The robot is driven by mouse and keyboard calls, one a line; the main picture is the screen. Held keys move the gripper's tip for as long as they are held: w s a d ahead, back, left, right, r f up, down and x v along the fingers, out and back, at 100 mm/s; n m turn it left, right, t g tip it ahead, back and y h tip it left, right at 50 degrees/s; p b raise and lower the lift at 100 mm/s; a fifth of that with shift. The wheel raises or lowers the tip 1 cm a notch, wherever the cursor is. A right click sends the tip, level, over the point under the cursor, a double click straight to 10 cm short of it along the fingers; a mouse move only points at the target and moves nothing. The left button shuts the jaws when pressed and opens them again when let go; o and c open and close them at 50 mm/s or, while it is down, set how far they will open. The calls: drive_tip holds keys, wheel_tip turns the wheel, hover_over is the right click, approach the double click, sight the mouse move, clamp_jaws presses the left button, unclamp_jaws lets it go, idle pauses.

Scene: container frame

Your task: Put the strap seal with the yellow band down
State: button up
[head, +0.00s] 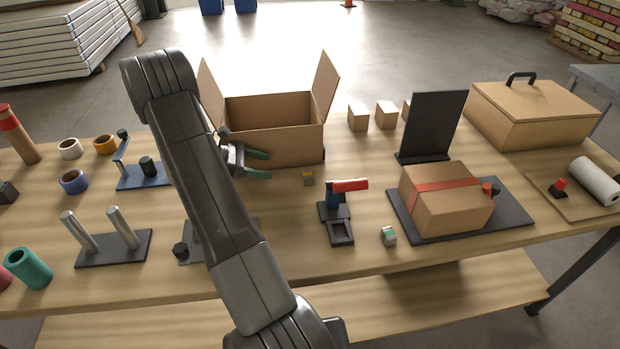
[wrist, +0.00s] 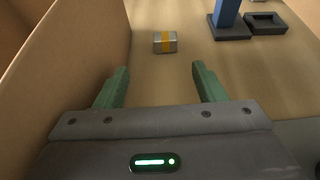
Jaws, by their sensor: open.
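The strap seal with the yellow band (head: 308,178) is a small grey block on the table, just in front of the open cardboard box's right part. In the wrist view the seal (wrist: 165,42) lies flat, with its yellow band across the middle. My gripper (head: 262,164) is open and empty, with green fingers, close to the box front and left of the seal. In the wrist view my gripper (wrist: 160,85) points towards the seal, which lies beyond the fingertips, apart from both. Nothing hides the seal.
The open cardboard box (head: 295,146) stands right beside my gripper; its wall (wrist: 92,60) fills the wrist view's left. A red-handled tool on a stand (head: 336,212) is right of the seal. A seal with a green band (head: 389,236) lies nearer the front. Bare table surrounds the seal.

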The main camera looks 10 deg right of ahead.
drive_tip(key=p, duration=0.1)
approach(304, 174)
drive_tip(key=x, duration=0.4)
drive_tip(key=shift+w, duration=0.35)
drive_tip(key=x, duration=0.1)
drive_tip(key=p+x, duration=0.1)
drive_tip(key=x, duration=0.1)
drive_tip(key=p+x, duration=0.1)
drive_tip(key=x, duration=0.1)
drive_tip(key=shift+s+r, duration=0.1)
drive_tip(key=shift+s, duration=0.3)
drive_tip(key=shift+d, duration=0.25)
drive_tip(key=shift+c, duration=0.2)
drive_tip(key=c, duration=1.1)
